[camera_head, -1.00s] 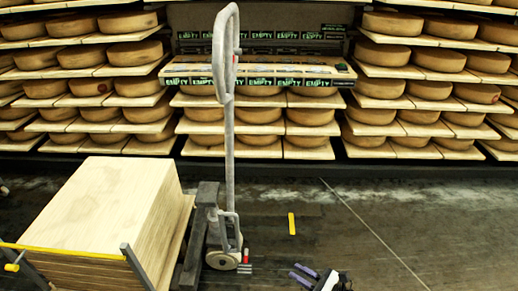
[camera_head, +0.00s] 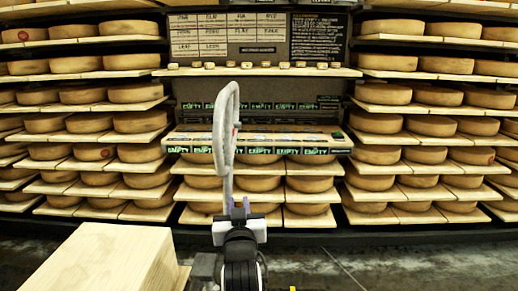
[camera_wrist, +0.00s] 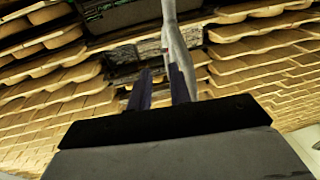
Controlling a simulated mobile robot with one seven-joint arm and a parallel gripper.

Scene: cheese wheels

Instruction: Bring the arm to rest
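The gripper and wrist hide the lower part of the hand truck. In the wrist view the pole rises behind the fingers; whether it touches them I cannot tell.
Racks of cheese wheels (camera_head: 415,95) on boards fill the back wall. The floor (camera_head: 430,262) at right is clear.

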